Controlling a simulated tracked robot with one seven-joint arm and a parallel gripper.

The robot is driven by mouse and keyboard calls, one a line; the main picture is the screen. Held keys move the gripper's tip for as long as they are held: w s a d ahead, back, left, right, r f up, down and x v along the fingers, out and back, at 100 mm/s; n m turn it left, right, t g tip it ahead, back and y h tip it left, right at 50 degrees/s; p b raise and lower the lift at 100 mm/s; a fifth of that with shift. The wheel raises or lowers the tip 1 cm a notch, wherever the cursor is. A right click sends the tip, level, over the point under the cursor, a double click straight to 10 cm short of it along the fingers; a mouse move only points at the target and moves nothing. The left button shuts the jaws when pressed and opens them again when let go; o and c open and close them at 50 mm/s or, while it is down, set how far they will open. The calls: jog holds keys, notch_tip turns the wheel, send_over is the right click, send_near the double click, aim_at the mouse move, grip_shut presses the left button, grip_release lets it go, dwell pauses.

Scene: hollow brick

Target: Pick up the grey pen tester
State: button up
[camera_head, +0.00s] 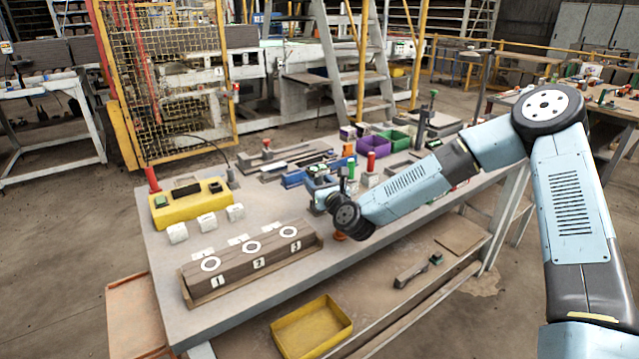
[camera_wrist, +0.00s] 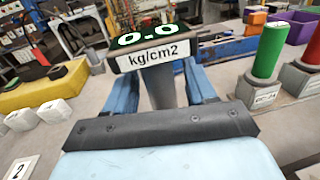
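The grey pen tester (camera_wrist: 162,88) stands close in front of the wrist camera. Its dark head shows a green 0.0 display and a kg/cm2 label, and its grey stem runs down between the two blue fingers of my gripper (camera_wrist: 160,92). The fingers flank the stem on the left and right. Their tips and any contact are hidden behind the tester and the gripper's dark edge, so I cannot tell whether they are closed on it. In the head view my gripper (camera_head: 327,197) is low over the middle of the workbench (camera_head: 190,315), seen partly behind my wrist.
A numbered brick block (camera_head: 250,268) lies at the front left of the bench. A yellow control box (camera_head: 190,203) stands behind it. Red and green cylinders on grey bases stand right of my gripper, with purple and green bins (camera_head: 395,141) beyond. Bare bench lies left of my gripper.

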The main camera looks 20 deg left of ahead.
jog(key=c, duration=0.9)
jog(key=shift+r, duration=0.1)
jog(key=shift+r, duration=0.2)
notch_tip(320, 180, up, 2)
jog(key=shift+r, duration=0.15)
jog(key=s+d+r, duration=0.9)
jog(key=s+r, duration=0.1)
jog(key=s, duration=0.1)
jog(key=shift+a+r, duration=0.1)
